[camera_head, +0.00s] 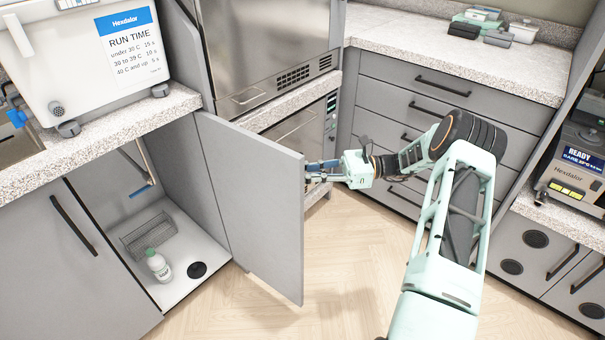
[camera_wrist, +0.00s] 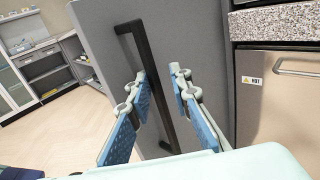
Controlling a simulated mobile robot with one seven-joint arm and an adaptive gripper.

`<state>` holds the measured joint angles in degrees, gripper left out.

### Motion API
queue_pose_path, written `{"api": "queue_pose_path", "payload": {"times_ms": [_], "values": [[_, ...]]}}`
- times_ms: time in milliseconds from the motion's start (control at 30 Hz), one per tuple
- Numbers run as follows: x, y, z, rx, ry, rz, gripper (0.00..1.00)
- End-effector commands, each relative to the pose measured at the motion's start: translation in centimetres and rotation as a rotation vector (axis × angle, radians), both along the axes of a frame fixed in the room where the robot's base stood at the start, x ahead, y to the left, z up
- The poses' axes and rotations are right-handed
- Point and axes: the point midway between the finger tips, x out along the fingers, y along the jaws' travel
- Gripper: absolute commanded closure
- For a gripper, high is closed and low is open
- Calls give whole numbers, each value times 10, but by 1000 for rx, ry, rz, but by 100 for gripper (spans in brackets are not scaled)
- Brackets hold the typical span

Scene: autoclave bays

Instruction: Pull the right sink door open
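The right sink door (camera_head: 262,195) is a grey panel standing swung out from the cabinet, wide open. Its inner face shows in the head view, and its outer face (camera_wrist: 100,40) shows in the wrist view. A black bar handle (camera_wrist: 140,45) runs along that outer face; the door hides it in the head view. My gripper (camera_head: 314,172) is at the door's free edge, on the handle side. In the wrist view, the blue-padded fingers of my gripper (camera_wrist: 161,76) are spread on both sides of the handle. I cannot tell whether either finger touches it.
The open sink cabinet (camera_head: 180,285) holds a wire basket (camera_head: 150,235) and a white bottle (camera_head: 158,265). The left sink door (camera_head: 70,270) is shut. A drawer unit (camera_head: 380,100) stands behind my arm. The wooden floor (camera_head: 335,260) beside the door is clear.

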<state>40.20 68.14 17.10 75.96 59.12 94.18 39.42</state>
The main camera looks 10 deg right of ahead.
Motion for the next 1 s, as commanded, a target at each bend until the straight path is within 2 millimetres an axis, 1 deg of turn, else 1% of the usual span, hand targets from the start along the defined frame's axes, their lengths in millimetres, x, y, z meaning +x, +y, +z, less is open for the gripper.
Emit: {"api": "queue_pose_path", "payload": {"times_ms": [233, 367, 467, 700, 800, 1000], "values": [[0, 2, 1, 4, -1, 4, 83], [-1, -7, 0, 4, -1, 2, 83], [-3, -24, 0, 3, -2, 0, 83], [-9, -77, 0, 2, -2, 0, 83], [-11, -95, 0, 2, -2, -1, 83], [-13, -115, 0, 3, -1, 1, 83]]}}
